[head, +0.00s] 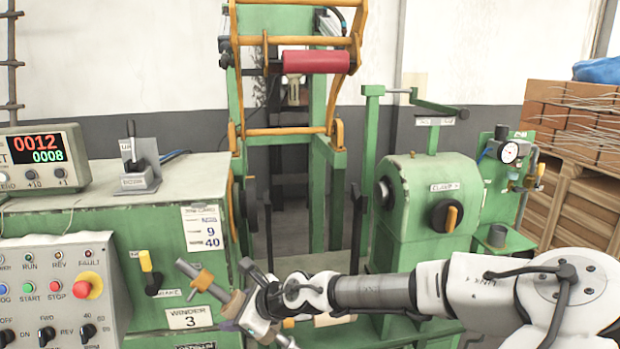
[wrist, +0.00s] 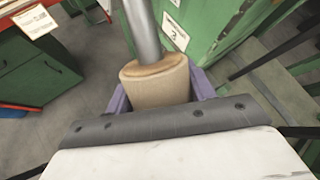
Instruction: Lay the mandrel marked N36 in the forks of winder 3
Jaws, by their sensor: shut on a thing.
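A mandrel is held in my gripper (head: 240,313). Winder 3 (head: 206,190) is the green machine with the plate "WINDER 3" (head: 189,317). Two dark uprights (head: 268,225) stand in its middle gap; I cannot tell whether they are its forks.
An orange frame (head: 290,130) with a red roller (head: 315,62) hangs over the gap. The green tailstock (head: 425,195) with a black knob stands right of it. A control panel (head: 60,285) is at the left front. Wooden crates (head: 580,190) stand at right.

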